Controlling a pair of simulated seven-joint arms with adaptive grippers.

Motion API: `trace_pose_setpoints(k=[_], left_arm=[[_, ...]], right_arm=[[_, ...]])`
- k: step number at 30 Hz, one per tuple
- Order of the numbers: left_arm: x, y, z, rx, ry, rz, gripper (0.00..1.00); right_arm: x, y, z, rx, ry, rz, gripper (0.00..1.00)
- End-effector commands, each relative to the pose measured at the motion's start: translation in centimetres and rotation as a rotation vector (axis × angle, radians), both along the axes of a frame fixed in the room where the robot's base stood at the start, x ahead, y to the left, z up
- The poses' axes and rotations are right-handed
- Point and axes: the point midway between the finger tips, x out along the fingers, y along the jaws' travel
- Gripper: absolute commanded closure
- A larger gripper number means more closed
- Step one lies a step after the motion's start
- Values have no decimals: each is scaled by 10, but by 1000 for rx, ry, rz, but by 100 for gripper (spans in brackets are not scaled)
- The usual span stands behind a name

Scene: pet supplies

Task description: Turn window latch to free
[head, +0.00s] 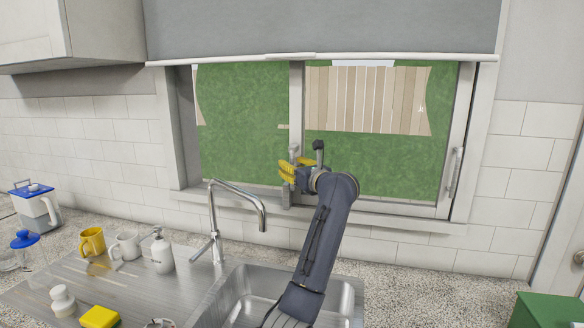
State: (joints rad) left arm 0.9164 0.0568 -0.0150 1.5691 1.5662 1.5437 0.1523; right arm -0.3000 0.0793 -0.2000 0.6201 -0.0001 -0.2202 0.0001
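The window (372,185) has two panes with a pale upright frame bar between them. A small light grey latch (293,152) seems to sit on this bar. One arm reaches up from the bottom middle, leaning right, and its wrist turns left toward the bar; I take it as my left. Its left gripper (287,173) has yellow fingers just below the latch, close to it. I cannot tell whether they touch it or how far apart they are. A dark knob-ended part stands up beside the wrist. My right gripper is not in view.
A curved tap (238,193) stands left of the arm, beside the steel sink (345,295). Mugs, a soap bottle (162,255) and a yellow sponge (99,317) are on the left drainer. A pale handle (454,172) is on the window's right frame. A blind hangs above.

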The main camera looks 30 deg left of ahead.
Motion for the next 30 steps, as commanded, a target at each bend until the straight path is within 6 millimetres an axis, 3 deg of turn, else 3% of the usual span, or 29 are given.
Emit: trace_pose_setpoints(k=[1, 9, 30], left_arm=[[0, 0, 0, 0, 0, 0, 71], [0, 0, 0, 0, 0, 0, 100], [-6, 7, -1, -12, 21, 10, 100]], right_arm=[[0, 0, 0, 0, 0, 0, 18], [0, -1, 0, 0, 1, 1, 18], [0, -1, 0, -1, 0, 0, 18]])
